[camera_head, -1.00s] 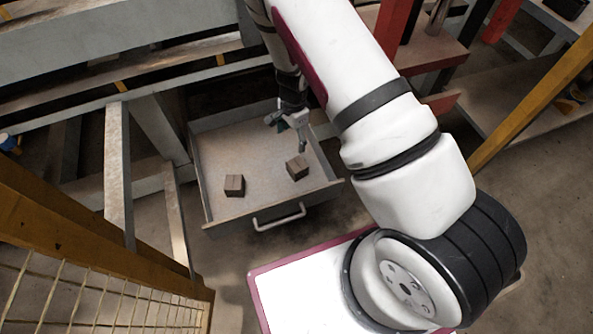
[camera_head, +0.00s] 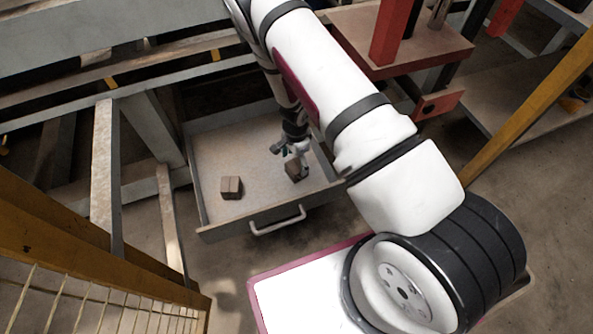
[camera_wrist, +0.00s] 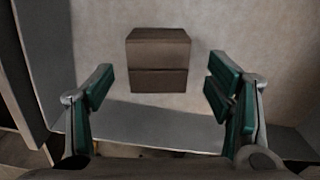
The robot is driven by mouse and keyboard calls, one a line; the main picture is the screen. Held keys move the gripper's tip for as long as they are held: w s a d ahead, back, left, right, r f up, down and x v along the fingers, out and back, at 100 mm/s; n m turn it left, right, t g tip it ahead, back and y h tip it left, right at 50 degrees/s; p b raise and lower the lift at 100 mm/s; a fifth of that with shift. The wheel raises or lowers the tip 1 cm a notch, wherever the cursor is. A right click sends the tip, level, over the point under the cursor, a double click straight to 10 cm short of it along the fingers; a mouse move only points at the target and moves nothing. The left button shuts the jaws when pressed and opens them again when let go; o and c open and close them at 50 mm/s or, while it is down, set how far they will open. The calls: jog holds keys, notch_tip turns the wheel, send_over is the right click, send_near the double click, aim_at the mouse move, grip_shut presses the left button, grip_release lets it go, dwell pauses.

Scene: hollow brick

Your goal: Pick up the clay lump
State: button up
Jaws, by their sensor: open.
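Two brown blocky lumps lie in the open drawer, and neither is plainly marked as the clay lump. One lump (camera_head: 231,188) is at the left of the drawer floor. The other lump (camera_head: 293,173) is at the right, partly hidden by my gripper (camera_head: 290,160). In the wrist view a brown lump (camera_wrist: 158,60) with a dark line across its front face sits ahead of my gripper (camera_wrist: 160,86). The green-padded fingers are wide apart, one to each side of it, with nothing held. Clear gaps show between the lump and both fingers in that view.
The grey drawer (camera_head: 222,229) has raised walls around the lumps and a light handle (camera_head: 278,220) on its front. Grey frame beams stand to the left, and a table with red posts (camera_head: 390,35) to the right. The drawer floor between the lumps is bare.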

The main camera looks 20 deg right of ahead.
aim_at(297, 165)
notch_tip(297, 165, down, 4)
jog(key=shift+d+r+b, duration=0.1)
jog(key=shift+r+b, duration=0.15)
jog(key=shift+b, duration=0.25)
jog(key=c, duration=1.4)
jog(key=shift+o, duration=0.2)
